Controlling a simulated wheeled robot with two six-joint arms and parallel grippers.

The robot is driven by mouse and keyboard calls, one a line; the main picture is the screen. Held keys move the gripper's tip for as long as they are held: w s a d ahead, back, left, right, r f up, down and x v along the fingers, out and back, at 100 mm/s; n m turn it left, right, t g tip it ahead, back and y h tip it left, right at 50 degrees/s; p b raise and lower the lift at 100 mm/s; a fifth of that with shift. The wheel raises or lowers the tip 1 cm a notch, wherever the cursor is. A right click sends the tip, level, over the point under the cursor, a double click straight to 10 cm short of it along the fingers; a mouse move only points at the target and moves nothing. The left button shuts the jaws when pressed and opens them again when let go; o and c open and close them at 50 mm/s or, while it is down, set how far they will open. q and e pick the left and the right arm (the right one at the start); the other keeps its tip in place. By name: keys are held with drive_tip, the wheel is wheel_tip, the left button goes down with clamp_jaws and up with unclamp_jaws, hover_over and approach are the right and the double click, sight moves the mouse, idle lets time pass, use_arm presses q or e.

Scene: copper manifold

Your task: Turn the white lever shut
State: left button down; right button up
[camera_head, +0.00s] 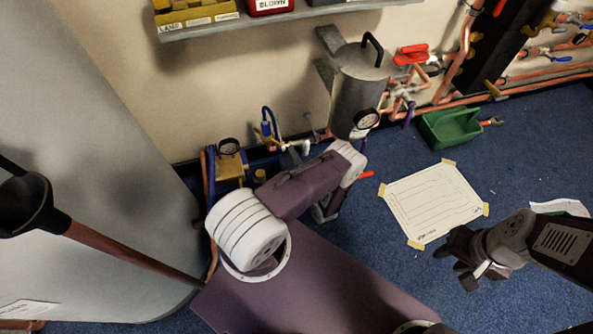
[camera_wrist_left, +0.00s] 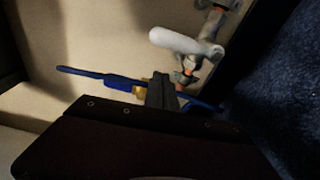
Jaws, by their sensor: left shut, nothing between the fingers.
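The white lever (camera_wrist_left: 187,44) is a rounded pale handle in the left wrist view, on a pale pipe fitting with copper-coloured joints. Its long side lies nearly across the picture, tilted slightly down to the right. My left gripper (camera_wrist_left: 162,88) is shut and empty. Its dark fingertips show just below the lever, with a gap between them in the picture. In the head view my left arm covers much of this area, and a small pale fitting (camera_head: 302,146) behind it may be the lever's valve. My right gripper (camera_head: 466,264) appears open and empty above the floor.
A blue-handled part (camera_wrist_left: 98,76) lies left of my left fingertips. A green bin (camera_head: 450,128) and a taped sheet (camera_head: 433,203) lie on open blue floor.

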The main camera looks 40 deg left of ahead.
use_arm(q)
drive_tip(key=p+v, duration=0.3)
drive_tip(key=v, duration=0.7)
drive_tip(key=shift+s+f, duration=0.1)
